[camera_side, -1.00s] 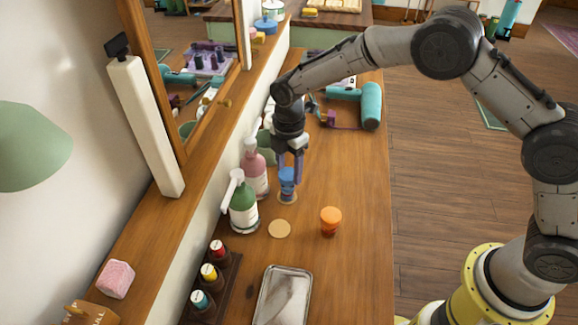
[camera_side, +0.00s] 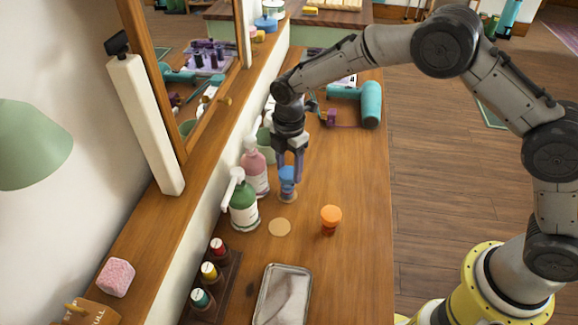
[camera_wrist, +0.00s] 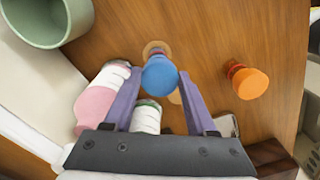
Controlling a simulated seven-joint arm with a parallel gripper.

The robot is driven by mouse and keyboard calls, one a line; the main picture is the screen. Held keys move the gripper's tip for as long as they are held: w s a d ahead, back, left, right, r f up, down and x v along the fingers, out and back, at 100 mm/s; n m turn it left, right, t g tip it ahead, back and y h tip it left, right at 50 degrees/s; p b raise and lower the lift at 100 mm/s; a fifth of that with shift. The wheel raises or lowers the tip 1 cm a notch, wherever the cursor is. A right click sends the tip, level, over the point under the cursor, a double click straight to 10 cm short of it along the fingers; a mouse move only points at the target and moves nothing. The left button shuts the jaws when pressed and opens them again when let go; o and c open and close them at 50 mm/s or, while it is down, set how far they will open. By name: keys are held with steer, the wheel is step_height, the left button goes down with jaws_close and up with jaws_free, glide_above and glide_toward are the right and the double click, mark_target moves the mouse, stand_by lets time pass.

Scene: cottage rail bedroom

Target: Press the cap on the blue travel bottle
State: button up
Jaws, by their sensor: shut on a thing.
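The blue travel bottle (camera_side: 287,190) stands upright on a small round tan pad, with its blue cap (camera_side: 287,173) at its top. My gripper (camera_side: 287,172) points down from above, its two purple fingers shut on the blue cap. In the wrist view the cap (camera_wrist: 160,73) sits between the fingertips and hides most of the bottle below. Whether the cap is fully seated cannot be told.
A green pump bottle (camera_side: 243,207) and a pink one (camera_side: 255,175) stand close on the left. An orange-capped bottle (camera_side: 331,218) stands to the right. A bare round pad (camera_side: 280,227), nail polishes (camera_side: 209,271) and a metal tray (camera_side: 284,295) are in front. A teal hairdryer (camera_side: 370,105) lies behind.

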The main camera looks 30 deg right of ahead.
steer(key=shift+f, duration=0.55)
stand_by(1.1)
steer(key=o, duration=1.5)
steer(key=shift+r, duration=3.05)
jaws_close()
steer(key=shift+f, duration=0.4)
